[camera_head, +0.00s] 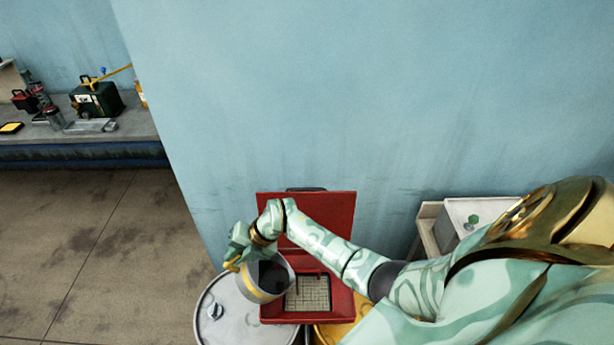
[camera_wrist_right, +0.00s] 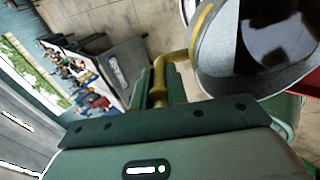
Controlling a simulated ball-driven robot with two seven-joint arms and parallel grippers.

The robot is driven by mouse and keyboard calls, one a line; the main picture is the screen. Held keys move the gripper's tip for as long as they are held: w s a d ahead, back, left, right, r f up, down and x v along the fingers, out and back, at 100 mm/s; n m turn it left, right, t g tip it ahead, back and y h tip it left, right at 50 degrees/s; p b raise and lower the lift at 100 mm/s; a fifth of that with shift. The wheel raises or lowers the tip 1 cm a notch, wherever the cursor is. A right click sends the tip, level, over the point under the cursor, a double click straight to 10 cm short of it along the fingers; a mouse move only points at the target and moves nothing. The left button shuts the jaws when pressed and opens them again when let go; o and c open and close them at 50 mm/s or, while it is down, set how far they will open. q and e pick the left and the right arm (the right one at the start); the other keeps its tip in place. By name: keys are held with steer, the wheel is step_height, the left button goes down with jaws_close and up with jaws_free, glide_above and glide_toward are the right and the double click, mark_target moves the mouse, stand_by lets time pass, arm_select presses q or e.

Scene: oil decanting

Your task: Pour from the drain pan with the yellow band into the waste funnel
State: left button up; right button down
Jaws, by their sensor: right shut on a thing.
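The drain pan (camera_head: 262,284) is a grey round vessel with a yellow band and dark contents. It is held at the left edge of the red waste funnel (camera_head: 347,205), overlapping its grated opening (camera_head: 309,294) in the head view. The pan looks tilted, its mouth toward the grate; I cannot tell whether liquid is flowing. My right gripper (camera_head: 233,261) is shut on the pan's yellow handle. In the right wrist view the gripper (camera_wrist_right: 160,88) holds that handle (camera_wrist_right: 180,64), with the pan (camera_wrist_right: 222,72) beside it. My left gripper is not in view.
A grey drum (camera_head: 225,315) stands at the left below the pan, and a yellow drum (camera_head: 335,333) is under the funnel. A blue wall (camera_head: 380,90) is behind. A pale shelf unit (camera_head: 432,222) stands at right. A workbench (camera_head: 135,122) with tools is far left.

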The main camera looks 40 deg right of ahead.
steer(key=shift+s+d+r+t+y+b, duration=0.2)
steer(key=shift+s+d+t+y+b, duration=0.1)
steer(key=shift+s+d+y+b, duration=0.3)
stand_by(0.5)
